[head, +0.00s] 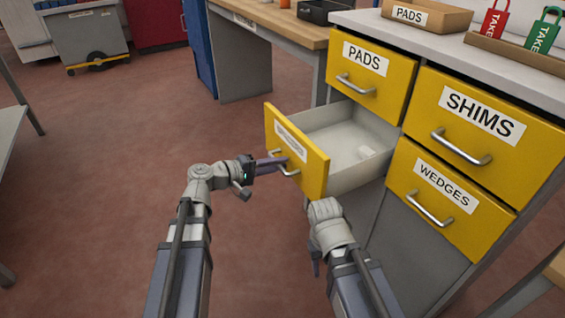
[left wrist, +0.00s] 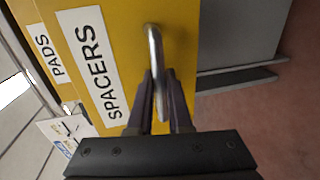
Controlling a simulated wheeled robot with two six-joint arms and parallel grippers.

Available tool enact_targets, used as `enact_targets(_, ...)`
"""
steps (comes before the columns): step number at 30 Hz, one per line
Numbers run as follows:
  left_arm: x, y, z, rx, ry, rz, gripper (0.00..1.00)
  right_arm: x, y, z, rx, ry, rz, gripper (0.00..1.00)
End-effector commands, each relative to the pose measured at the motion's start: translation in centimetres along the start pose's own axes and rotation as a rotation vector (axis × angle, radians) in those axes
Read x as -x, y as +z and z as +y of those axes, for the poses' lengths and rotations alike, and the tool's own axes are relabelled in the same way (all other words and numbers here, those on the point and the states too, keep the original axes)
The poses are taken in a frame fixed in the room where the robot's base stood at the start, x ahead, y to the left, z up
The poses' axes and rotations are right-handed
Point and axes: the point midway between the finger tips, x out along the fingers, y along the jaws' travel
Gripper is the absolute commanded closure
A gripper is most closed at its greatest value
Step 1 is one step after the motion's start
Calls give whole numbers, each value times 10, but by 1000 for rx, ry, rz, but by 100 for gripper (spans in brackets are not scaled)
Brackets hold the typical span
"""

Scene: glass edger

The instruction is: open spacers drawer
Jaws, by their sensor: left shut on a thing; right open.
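The spacers drawer (head: 312,163) is yellow-fronted and stands pulled well out of the cabinet below the PADS drawer. Its SPACERS label (left wrist: 87,62) reads clearly in the left wrist view.
The PADS drawer (head: 365,75), SHIMS drawer (head: 485,120) and WEDGES drawer (head: 445,196) are closed. A wooden-topped bench (head: 285,25) stands behind the cabinet. Trays and tags sit on the cabinet top (head: 470,45). The floor (head: 110,180) at left is clear.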

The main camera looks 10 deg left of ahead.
Motion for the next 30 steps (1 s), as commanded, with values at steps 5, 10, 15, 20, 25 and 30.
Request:
enact_targets(5, 1, 1, -1, 0, -1, -2, 100, 0, 0, 0, 0, 0, 0, 50)
enact_targets(10, 1, 0, 0, 0, -1, -2, 100, 0, 0, 0, 0, 0, 0, 50)
enact_targets(15, 1, 0, 0, 0, -1, -2, 69, 0, 0, 0, 0, 0, 0, 50)
enact_targets(20, 1, 0, 0, 0, 0, -1, 53, 0, 0, 0, 0, 0, 0, 50)
enact_targets(25, 1, 0, 0, 0, 0, -1, 53, 0, 0, 0, 0, 0, 0, 50)
enact_targets(30, 10, 0, 1, 1, 0, 2, 53, 3, 0, 0, 0, 0, 0, 50)
